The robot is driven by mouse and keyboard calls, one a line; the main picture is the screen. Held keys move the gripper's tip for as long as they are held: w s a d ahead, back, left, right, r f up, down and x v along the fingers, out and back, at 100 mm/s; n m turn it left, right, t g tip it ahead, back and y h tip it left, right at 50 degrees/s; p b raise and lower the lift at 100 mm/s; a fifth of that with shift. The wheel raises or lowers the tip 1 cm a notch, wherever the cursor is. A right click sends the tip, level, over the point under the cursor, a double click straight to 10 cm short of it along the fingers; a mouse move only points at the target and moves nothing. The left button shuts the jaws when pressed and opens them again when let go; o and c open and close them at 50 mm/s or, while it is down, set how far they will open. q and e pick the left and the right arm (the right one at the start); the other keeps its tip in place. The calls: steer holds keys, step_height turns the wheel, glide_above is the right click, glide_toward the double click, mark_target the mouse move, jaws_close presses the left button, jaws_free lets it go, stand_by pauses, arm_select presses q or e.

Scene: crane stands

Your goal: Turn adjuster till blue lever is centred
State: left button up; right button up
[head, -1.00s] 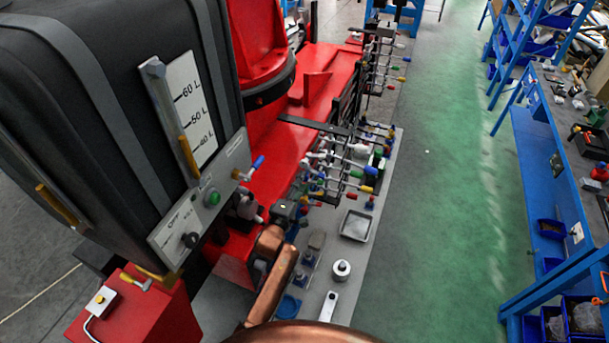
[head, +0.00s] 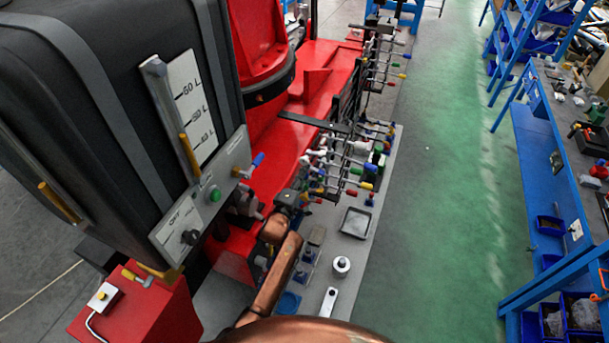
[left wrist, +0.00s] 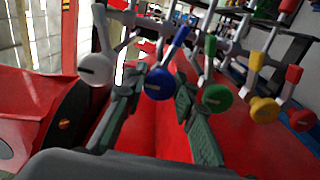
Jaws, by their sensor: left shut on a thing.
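The blue lever (left wrist: 158,83) has a round blue knob with a dark slot. In the left wrist view it sits between the two green-grey fingers of my left gripper (left wrist: 157,92), which is shut on it. In the head view my left gripper (head: 291,198) is at the near end of the lever bank, small and partly hidden by its own arm. I cannot pick out the blue lever there among the crowded knobs. I cannot single out the adjuster in either view. My right gripper is in neither view.
A white-knob lever (left wrist: 95,69) stands left of the blue one; green (left wrist: 217,97), yellow (left wrist: 264,109) and red (left wrist: 302,120) levers stand right. A black tank (head: 90,110) is at left. A grey tray (head: 355,222) lies on the bench. The green floor is clear.

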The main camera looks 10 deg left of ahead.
arm_select(q)
steer(key=c, duration=0.4)
jaws_close()
steer(key=shift+m, duration=0.4)
steer(key=m, duration=0.2)
steer(key=shift+m, duration=0.4)
steer(key=m, duration=0.3)
steer(key=shift+m, duration=0.4)
steer(key=m, duration=0.4)
steer(key=shift+m, duration=2.1)
